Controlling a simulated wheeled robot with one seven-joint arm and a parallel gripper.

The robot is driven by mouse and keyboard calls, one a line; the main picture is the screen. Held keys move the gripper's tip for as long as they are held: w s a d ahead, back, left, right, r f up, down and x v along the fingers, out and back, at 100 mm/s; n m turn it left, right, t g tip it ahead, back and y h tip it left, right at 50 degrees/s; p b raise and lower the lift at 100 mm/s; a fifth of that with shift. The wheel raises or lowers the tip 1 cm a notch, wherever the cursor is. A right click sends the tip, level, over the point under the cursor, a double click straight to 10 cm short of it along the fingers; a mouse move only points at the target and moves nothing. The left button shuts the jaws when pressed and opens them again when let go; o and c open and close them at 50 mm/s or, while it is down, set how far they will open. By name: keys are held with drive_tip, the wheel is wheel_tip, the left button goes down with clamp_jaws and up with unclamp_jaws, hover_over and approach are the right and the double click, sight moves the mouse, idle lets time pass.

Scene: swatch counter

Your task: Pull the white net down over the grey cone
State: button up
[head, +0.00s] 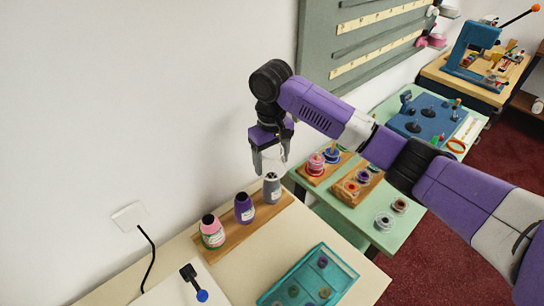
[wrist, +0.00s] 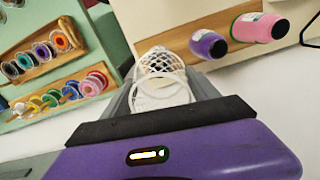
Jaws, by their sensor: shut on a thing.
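The grey cone (head: 272,191) stands upright at the right end of a wooden strip, its dark tip showing just below my fingertips. My gripper (head: 272,167) points down above it, apart from the cone's body. My gripper is shut on the white net, which shows faintly between the fingers in the head view. In the wrist view the white net (wrist: 158,62) shows as an open diamond mesh with pale rings between the fingers. Whether the net's lower edge touches the cone tip I cannot tell; the cone is hidden behind the net there.
A purple cone (head: 244,208) and a pink cone (head: 212,232) stand left of the grey one on the wooden strip (head: 228,243). A teal tray (head: 345,290) lies in front. Spool racks (head: 343,195) stand to the right on a green table. The wall is close behind.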

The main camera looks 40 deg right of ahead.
sight(272, 186)
drive_tip(key=shift+f+b, duration=1.1)
drive_tip(key=shift+f, duration=0.1)
drive_tip(key=shift+f+b, duration=1.65)
drive_tip(key=shift+f, duration=3.05)
drive_tip(key=o, duration=1.4)
drive_tip(key=shift+c, duration=0.2)
drive_tip(key=shift+r+b, duration=0.55)
drive_tip(key=shift+r, duration=3.3)
